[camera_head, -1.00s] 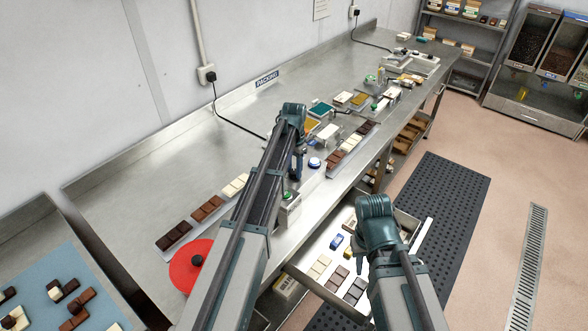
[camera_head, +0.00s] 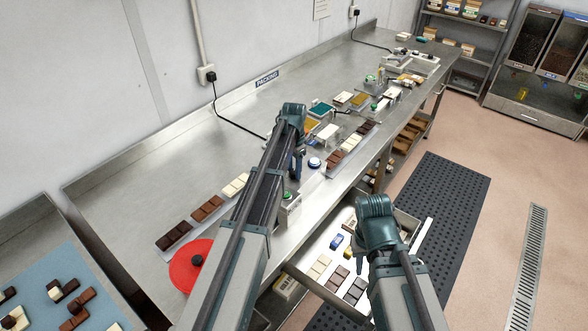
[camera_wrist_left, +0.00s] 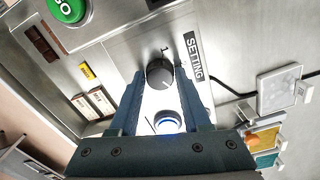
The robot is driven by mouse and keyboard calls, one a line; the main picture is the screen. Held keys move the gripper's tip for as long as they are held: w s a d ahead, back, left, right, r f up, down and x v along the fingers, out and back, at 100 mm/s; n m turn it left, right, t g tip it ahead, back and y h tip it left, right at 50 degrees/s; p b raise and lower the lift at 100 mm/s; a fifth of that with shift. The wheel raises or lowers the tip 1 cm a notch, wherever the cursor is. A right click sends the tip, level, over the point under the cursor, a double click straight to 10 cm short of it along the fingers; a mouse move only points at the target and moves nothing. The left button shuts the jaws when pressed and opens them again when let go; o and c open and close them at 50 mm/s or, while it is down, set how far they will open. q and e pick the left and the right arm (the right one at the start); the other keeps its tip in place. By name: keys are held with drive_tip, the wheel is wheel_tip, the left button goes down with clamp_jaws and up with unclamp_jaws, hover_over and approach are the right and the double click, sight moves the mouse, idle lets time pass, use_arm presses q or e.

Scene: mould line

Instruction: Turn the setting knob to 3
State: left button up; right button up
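The setting knob (camera_wrist_left: 160,74) is dark grey and round, on a light metal panel beside a SETTING label (camera_wrist_left: 193,56). A small mark like a 1 is printed at the knob's upper edge; the other numbers are not readable. My left gripper (camera_wrist_left: 160,72) is open, with one fingertip on each side of the knob and narrow gaps that I cannot judge for contact. In the head view, my left gripper (camera_head: 296,165) points down over the bench, and its arm hides the knob. My right wrist (camera_head: 376,215) is over the open drawer; its fingers are not clear.
A green GO button (camera_wrist_left: 68,8) is close by, and a blue-lit round button (camera_wrist_left: 168,122) shows between my left fingers. Chocolate bars (camera_head: 208,208) and a red disc (camera_head: 190,265) lie on the bench. The open drawer (camera_head: 300,280) holds several bars.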

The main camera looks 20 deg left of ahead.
sight(294, 171)
use_arm(q)
drive_tip(key=o, duration=0.3)
drive_tip(key=shift+o, duration=0.2)
drive_tip(key=shift+r, duration=0.1)
wheel_tip(294, 171, up, 14)
drive_tip(key=p, duration=1.4)
drive_tip(key=shift+f, duration=0.2)
drive_tip(key=s+d+f+n+b, duration=0.1)
drive_tip(key=s+d+f+b, duration=0.4)
drive_tip(key=s, duration=0.5)
drive_tip(key=s+d+f+n+b, duration=0.1)
drive_tip(key=s+d+f+b, duration=0.4)
drive_tip(key=s, duration=0.5)
drive_tip(key=s+d+f+n+y+b, duration=0.1)
drive_tip(key=s+d+f+b, duration=0.4)
drive_tip(key=s, duration=0.5)
drive_tip(key=shift+s+d+f+n+b, duration=0.15)
drive_tip(key=shift+d+f+n+b, duration=0.1)
drive_tip(key=shift+n+b, duration=0.15)
